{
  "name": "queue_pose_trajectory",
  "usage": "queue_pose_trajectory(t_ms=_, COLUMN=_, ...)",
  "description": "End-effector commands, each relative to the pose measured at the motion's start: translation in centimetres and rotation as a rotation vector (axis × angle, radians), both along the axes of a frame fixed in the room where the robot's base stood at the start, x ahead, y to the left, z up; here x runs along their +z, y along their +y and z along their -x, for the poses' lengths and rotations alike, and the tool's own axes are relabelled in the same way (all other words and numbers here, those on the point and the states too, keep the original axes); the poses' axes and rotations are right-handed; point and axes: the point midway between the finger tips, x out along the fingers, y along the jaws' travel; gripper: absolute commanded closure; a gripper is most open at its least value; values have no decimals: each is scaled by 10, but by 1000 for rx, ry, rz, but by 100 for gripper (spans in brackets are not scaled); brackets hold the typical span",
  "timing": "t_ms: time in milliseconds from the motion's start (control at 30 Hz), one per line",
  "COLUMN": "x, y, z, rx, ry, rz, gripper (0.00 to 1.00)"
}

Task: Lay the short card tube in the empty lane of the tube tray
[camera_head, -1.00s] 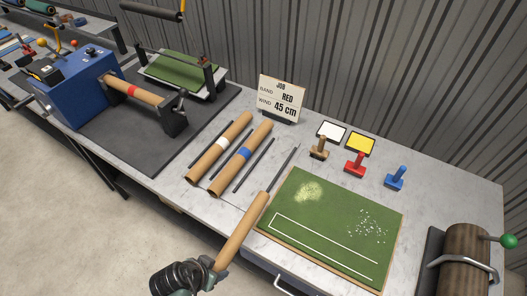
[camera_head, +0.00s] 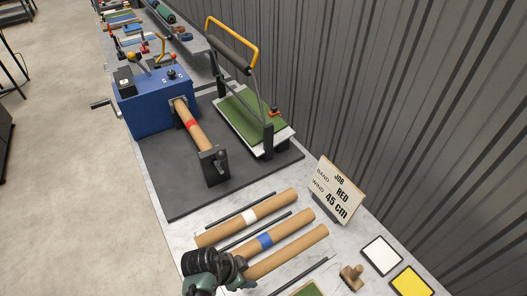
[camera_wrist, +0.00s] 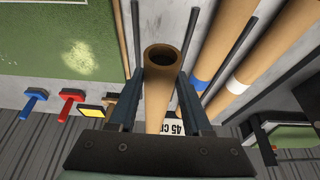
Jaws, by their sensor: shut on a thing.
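The plain brown card tube (camera_head: 290,251) is held by my gripper (camera_head: 238,272) at its near end. It lines up beside the blue-banded tube (camera_head: 266,239), over the lane between that tube and the outer dark rod (camera_head: 300,275). I cannot tell whether it touches the tray. In the wrist view, my gripper (camera_wrist: 160,78) is shut on the tube (camera_wrist: 158,100), whose open end faces the camera. The white-banded tube (camera_head: 222,231) lies in another lane of the tray, beyond the blue-banded one. My wrist hides the tubes' near left part.
A job card (camera_head: 338,188) reading RED, 45 cm stands behind the tray. A blue winder (camera_head: 155,100) with a red-banded tube stands on a dark mat. Stamps and pads, including a wooden stamp (camera_head: 352,277), sit to the right. A green turf sheet (camera_wrist: 60,40) lies beside the tray.

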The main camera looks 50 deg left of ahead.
Motion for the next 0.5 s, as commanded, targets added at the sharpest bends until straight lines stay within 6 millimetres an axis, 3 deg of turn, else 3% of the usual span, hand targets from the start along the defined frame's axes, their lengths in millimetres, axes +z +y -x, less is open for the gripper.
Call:
queue_pose_trajectory(t_ms=267, x=-10, y=1, z=0, rx=0, ry=-1, rz=-1, gripper=100)
queue_pose_trajectory(t_ms=500, x=-32, y=1, z=1, rx=1, ry=-1, rz=0, gripper=100)
